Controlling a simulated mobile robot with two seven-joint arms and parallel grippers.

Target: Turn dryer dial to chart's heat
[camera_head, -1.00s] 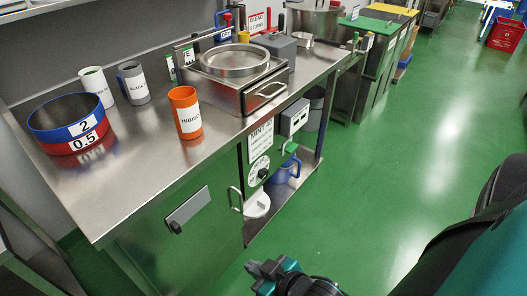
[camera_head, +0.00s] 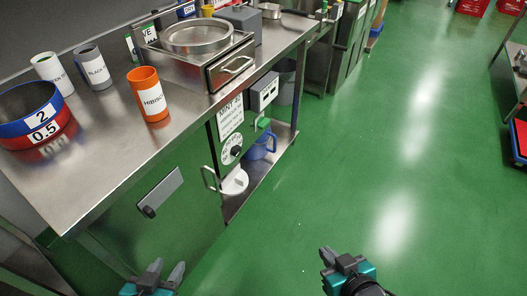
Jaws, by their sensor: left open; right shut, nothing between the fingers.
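My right gripper (camera_head: 328,257) is shut and empty over the floor, below and right of the dial.
A bar handle (camera_head: 209,180) sticks out left of the dial. A grey box (camera_head: 264,91) and a blue jug (camera_head: 261,146) are to its right. An orange cup (camera_head: 148,94) and a steel sieve (camera_head: 198,37) stand on the counter (camera_head: 105,140). Green floor (camera_head: 340,150) is clear at right.

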